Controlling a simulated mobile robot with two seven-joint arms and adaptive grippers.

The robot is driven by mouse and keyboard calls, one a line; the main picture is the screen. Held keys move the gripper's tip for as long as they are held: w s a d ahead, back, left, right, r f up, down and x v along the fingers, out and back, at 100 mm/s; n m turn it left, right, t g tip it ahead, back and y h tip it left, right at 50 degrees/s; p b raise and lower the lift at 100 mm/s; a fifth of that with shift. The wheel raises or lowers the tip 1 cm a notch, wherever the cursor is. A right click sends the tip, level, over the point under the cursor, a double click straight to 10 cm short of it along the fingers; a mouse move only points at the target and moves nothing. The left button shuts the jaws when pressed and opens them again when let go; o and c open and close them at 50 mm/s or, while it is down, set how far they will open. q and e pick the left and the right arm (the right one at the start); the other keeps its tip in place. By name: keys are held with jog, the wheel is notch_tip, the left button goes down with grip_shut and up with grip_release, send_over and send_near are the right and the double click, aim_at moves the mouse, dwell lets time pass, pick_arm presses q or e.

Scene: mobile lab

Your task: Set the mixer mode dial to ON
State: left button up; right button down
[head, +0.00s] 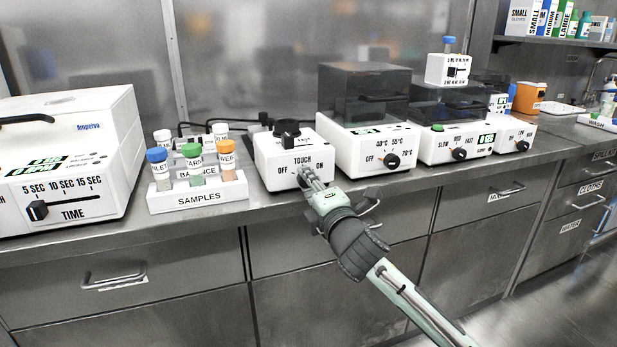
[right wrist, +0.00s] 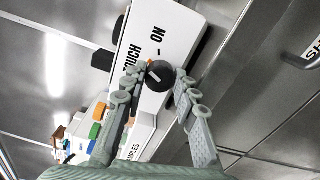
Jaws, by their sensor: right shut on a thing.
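The mixer (head: 264,160) is a white box on the counter with a black cup on top. Its front is marked OFF, TOUCH and ON; it also shows in the right wrist view (right wrist: 172,30). My right gripper (head: 306,176) is at this front. In the right wrist view, its two fingers (right wrist: 158,84) stand on either side of the round black mode dial (right wrist: 162,77) and are shut on it. A pale line and a small orange mark show at the dial; its exact setting is unclear. The fingers hide the dial in the head view. My left gripper is not in view.
A sample rack (head: 196,195) with several capped tubes stands left of the mixer. A heater with a temperature dial (head: 365,145) stands close on its right. Another dial device (head: 455,140) is beyond it. Drawer handles (head: 115,280) stick out below the counter edge.

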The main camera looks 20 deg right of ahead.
pick_arm(q)
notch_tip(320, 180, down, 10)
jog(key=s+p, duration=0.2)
jog(key=p, duration=0.1)
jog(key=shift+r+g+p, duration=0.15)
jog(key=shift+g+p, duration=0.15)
pick_arm(e)
jog(key=shift+m, duration=4.2)
jog(key=c, duration=1.2)
grip_release()
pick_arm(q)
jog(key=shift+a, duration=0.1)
pick_arm(e)
jog(key=s, duration=1.2)
jog(key=shift+d, duration=0.2)
